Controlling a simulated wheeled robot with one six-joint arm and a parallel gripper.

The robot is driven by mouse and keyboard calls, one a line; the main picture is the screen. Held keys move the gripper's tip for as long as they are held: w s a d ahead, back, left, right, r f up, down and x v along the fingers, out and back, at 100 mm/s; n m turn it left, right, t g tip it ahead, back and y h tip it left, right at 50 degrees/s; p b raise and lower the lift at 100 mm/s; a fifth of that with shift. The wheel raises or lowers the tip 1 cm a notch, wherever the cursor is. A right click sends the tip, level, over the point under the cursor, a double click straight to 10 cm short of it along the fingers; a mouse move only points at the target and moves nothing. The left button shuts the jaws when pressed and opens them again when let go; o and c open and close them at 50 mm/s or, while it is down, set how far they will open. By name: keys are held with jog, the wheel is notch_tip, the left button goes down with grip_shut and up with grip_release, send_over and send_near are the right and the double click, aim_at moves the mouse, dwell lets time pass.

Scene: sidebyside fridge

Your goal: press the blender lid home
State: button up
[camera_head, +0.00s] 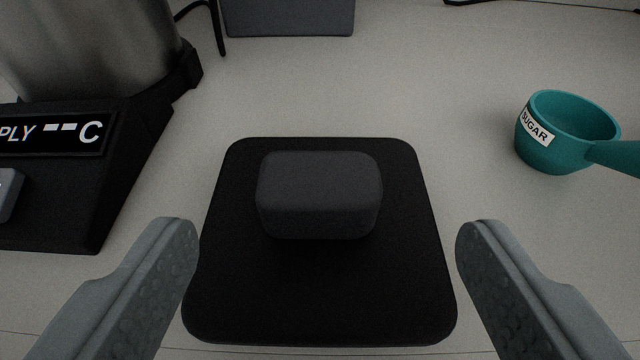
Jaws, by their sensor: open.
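A black square lid with rounded corners (320,290) lies in the middle of the view, on or just above the pale counter; I cannot tell which. A dark grey block-shaped knob (319,195) stands on it. My gripper (328,240) is open, with one grey finger on each side of the lid and nothing between the fingertips but the view of the lid and knob. The fingers look apart from the knob. At the left is a black appliance base (130,150) with a metal vessel (90,45); I cannot tell whether it is the blender.
A teal cup labelled SUGAR (560,135) stands at the right, its handle toward the right edge. A grey box-like thing (290,15) is at the back. Dark cables run at the back left and back right. The counter (400,90) is clear between these.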

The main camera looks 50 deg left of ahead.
aim_at(320, 186)
jog(key=shift+x, duration=2.75)
jog(key=shift+s, duration=0.15)
jog(key=c, duration=1.1)
notch_tip(320, 186, up, 10)
